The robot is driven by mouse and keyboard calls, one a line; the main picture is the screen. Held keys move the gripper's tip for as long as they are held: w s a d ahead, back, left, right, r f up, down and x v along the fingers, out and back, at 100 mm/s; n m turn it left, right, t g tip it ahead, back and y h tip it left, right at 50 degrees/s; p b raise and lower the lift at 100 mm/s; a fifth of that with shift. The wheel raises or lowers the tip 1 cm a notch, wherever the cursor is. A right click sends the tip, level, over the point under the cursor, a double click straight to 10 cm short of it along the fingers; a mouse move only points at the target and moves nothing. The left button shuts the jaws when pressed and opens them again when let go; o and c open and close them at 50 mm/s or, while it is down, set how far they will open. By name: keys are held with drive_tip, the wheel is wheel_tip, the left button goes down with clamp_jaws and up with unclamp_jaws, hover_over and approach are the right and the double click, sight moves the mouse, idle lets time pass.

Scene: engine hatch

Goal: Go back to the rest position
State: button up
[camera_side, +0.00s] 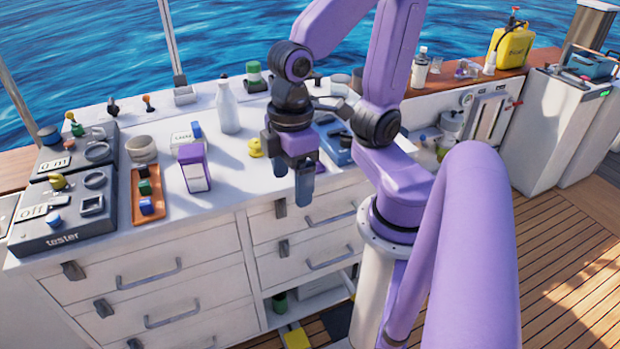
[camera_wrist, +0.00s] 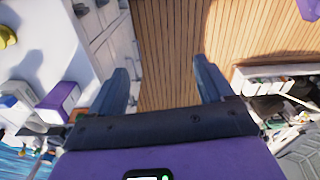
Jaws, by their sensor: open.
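My gripper (camera_side: 304,190) hangs in the air at the front edge of the white counter (camera_side: 240,180) in the side view, with its fingers pointing down. In the wrist view my gripper (camera_wrist: 160,85) is open, its two dark fingers well apart. Nothing shows between them; the wooden deck (camera_wrist: 165,45) is seen below. My purple arm is bent, with the wrist held left of its base.
A purple carton (camera_side: 194,168), a white bottle (camera_side: 227,107), a yellow item (camera_side: 255,147) and an orange tray (camera_side: 148,195) stand on the counter. Tester boxes (camera_side: 62,212) are at its left end. Drawers with handles (camera_side: 148,274) face the deck.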

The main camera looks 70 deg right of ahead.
drive_tip(key=s+n, duration=0.1)
drive_tip(key=s+d+f+n, duration=0.1)
drive_tip(key=s, duration=0.1)
drive_tip(key=shift+d+n, duration=0.2)
drive_tip(key=shift+n, duration=0.1)
